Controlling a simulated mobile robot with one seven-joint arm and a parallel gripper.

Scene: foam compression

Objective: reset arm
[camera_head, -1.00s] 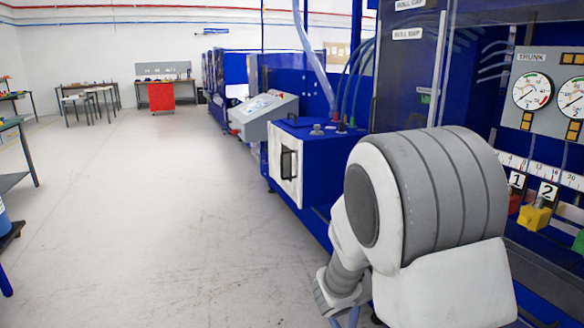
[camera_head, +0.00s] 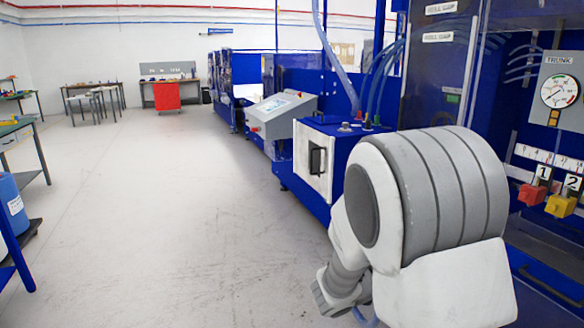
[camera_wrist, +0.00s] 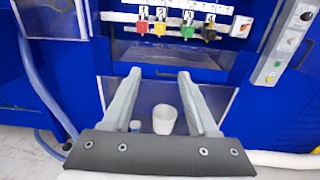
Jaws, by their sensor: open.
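My gripper (camera_wrist: 158,82) shows in the wrist view with its two grey fingers wide apart and nothing held between them. It faces the front of a blue machine (camera_wrist: 70,62). A white cup (camera_wrist: 165,119) shows between the fingers, farther off, and a small blue-and-white item (camera_wrist: 135,126) is beside it by the left finger. In the head view my folded arm fills the lower right, and the gripper is not visible there.
Numbered coloured valves, red (camera_head: 532,194) and yellow (camera_head: 560,205), are on the machine front at right. A control console (camera_head: 280,113) and a white-fronted blue cabinet (camera_head: 313,160) line the aisle. A blue drum (camera_head: 12,205) stands at left. The floor (camera_head: 180,210) between is clear.

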